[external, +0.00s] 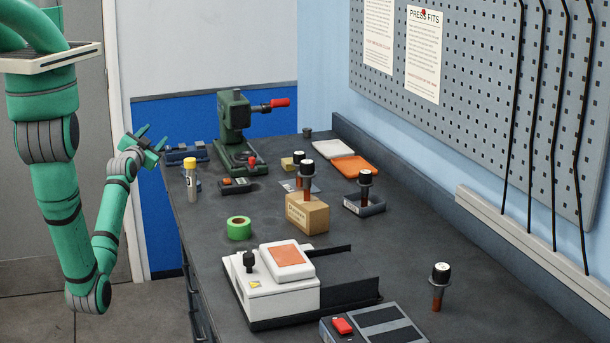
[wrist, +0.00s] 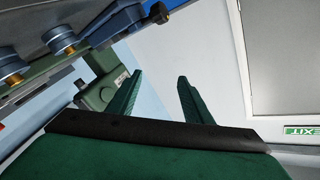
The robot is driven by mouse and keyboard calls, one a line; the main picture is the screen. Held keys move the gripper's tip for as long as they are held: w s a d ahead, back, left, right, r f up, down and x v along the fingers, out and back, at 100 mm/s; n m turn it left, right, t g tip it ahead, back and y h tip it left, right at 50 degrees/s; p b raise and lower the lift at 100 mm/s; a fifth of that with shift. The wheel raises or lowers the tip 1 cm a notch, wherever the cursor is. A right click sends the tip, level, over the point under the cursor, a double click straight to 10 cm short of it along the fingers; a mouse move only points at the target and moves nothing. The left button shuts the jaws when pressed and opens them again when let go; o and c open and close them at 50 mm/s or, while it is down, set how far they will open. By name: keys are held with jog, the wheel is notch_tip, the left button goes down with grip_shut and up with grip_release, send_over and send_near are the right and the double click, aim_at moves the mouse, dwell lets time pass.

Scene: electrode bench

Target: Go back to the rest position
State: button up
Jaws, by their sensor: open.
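My gripper (external: 151,142) is at the end of my green arm, at the left of the external view, by the far left end of the dark bench (external: 270,210). Its fingers are spread with nothing between them. In the wrist view my gripper (wrist: 158,95) shows two dark green fingers apart, with the pale wall between and beyond them. The wrist camera is tilted, so the bench lies at the upper left there. My arm hangs in a bent shape left of the bench.
A green press (external: 233,130) stands at the bench's far end, near a yellow-capped tube (external: 191,180). Floor (external: 140,310) left of the bench is clear.

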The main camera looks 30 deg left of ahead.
jog(key=s+d+f+n+h, duration=0.1)
jog(key=s+d+f, duration=0.4)
jog(key=s, duration=0.3)
jog(key=s+d+f+n, duration=0.2)
jog(key=s+d+f, duration=0.35)
jog(key=s, duration=0.25)
jog(key=s+d+f+n+h, duration=0.1)
jog(key=s+d+f, duration=0.4)
jog(key=s+d, duration=0.15)
jog(key=s+d+g+h, duration=0.1)
jog(key=s+d+h, duration=0.1)
jog(key=s, duration=0.9)
jog(key=s+d+r+g+h, duration=0.1)
jog(key=s+d, duration=0.4)
jog(key=s, duration=0.6)
jog(key=shift+d+r+m+h, duration=0.2)
jog(key=shift+d+m+h, duration=0.1)
jog(key=shift+h, duration=0.1)
